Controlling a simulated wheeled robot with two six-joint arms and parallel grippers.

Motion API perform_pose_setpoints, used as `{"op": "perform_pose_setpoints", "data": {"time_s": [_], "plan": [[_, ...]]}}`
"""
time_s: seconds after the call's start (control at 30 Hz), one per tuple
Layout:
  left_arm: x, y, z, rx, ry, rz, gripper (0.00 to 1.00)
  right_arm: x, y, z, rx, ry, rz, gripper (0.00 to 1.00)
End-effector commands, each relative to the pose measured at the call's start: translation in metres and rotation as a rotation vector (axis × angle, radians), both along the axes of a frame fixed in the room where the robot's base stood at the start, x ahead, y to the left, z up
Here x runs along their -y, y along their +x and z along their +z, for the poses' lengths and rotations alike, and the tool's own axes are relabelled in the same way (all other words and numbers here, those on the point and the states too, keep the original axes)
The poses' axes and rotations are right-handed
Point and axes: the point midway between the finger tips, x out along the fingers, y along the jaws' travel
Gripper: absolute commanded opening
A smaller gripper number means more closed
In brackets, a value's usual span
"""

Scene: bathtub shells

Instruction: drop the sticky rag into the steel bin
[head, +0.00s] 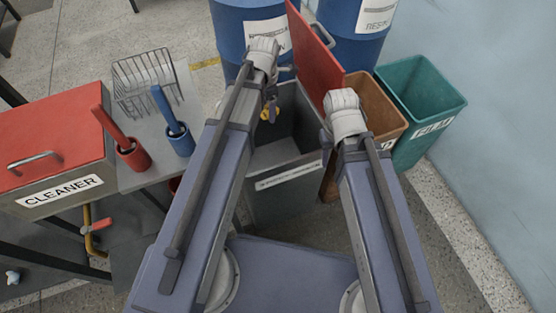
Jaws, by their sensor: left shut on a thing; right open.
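The steel bin (290,205) stands in the middle, a grey box with its mouth open. Its red lid (313,58) is raised at the back. My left gripper (272,99) shows only in small part beside my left arm, in front of the bin's open mouth in the picture. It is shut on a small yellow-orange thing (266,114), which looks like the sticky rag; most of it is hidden. I cannot tell its height over the bin. My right gripper is hidden behind my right arm, which crosses the bin's right side.
A brown bin (378,103) and a teal bin (422,100) stand to the right. Blue drums (230,30) stand behind. At left are a red-topped cleaner box (55,140), a wire rack (147,80), a red cup (133,155) and a blue cup (181,140).

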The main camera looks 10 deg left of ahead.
Motion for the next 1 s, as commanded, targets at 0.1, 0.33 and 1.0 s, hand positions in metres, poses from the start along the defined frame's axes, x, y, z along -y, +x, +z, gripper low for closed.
{"op": "perform_pose_setpoints", "data": {"time_s": [0.1, 0.33, 1.0], "plan": [[0.000, 0.000, -0.006, 0.000, 0.000, 0.000, 0.20, 0.000, 0.000, -0.006, 0.000, 0.000, 0.000, 0.50], [0.000, 0.000, -0.028, 0.000, 0.000, 0.000, 0.20, 0.000, 0.000, -0.028, 0.000, 0.000, 0.000, 0.50], [0.000, 0.000, -0.059, 0.000, 0.000, 0.000, 0.79, 0.000, 0.000, -0.059, 0.000, 0.000, 0.000, 0.50]]}}
